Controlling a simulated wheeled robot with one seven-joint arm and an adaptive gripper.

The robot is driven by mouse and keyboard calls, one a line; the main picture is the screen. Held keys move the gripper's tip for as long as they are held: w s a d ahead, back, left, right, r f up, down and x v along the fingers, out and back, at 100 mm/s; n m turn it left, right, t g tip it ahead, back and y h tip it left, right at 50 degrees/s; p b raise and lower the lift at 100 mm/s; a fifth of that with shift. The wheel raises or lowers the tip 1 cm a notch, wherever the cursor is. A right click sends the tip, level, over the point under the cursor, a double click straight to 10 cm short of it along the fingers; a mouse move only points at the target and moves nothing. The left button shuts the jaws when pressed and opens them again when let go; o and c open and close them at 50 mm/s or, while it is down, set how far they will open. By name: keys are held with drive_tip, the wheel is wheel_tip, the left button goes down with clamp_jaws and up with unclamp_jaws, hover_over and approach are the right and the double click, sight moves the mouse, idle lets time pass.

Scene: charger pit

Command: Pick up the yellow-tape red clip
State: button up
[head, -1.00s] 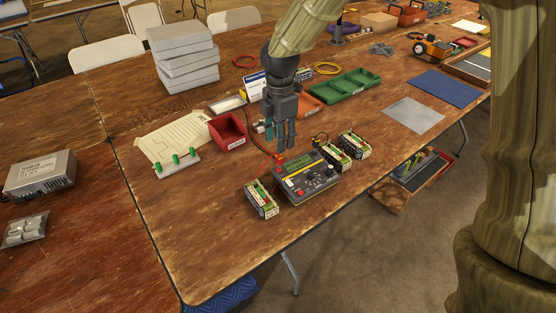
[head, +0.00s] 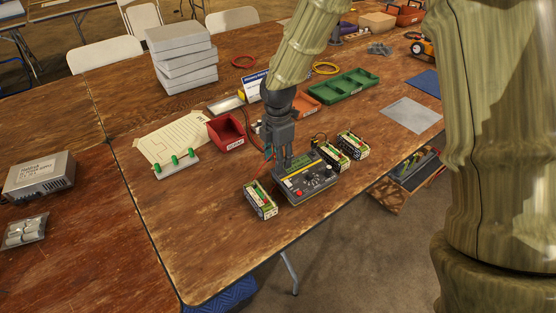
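The charger (head: 312,183), a dark box with a green screen, yellow stripe and red button, sits near the table's front edge. My gripper (head: 281,170) points down at the charger's back left corner. Its fingers are small here, and I cannot tell how far apart they are. The red clip is not clearly visible; the gripper covers the spot where a red piece showed earlier. A red cable (head: 264,168) runs beside the gripper. I cannot make out any yellow tape.
A battery pack (head: 261,200) stands left of the charger; two more packs (head: 331,154) (head: 353,144) stand to its right. A red bin (head: 227,133), a green tray (head: 343,92) and a board with green pegs (head: 177,164) lie behind.

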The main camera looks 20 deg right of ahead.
drive_tip(key=shift+c, duration=0.3)
drive_tip(key=c, duration=0.8)
drive_tip(key=shift+r, duration=0.6)
drive_tip(key=shift+s+a+r+b, duration=0.1)
drive_tip(key=shift+s+r+b, duration=0.1)
drive_tip(key=shift+r, duration=0.4)
drive_tip(key=shift+s+r+b, duration=0.1)
drive_tip(key=shift+s+r, duration=0.1)
drive_tip(key=shift+r, duration=0.4)
drive_tip(key=s+a, duration=0.2)
drive_tip(key=s, duration=0.5)
drive_tip(key=s+a+r+b, duration=0.1)
drive_tip(key=s+a, duration=0.1)
drive_tip(key=s, duration=0.5)
drive_tip(key=shift+s+a+r, duration=0.2)
drive_tip(key=shift+s+a, duration=0.05)
drive_tip(key=shift+a, duration=0.1)
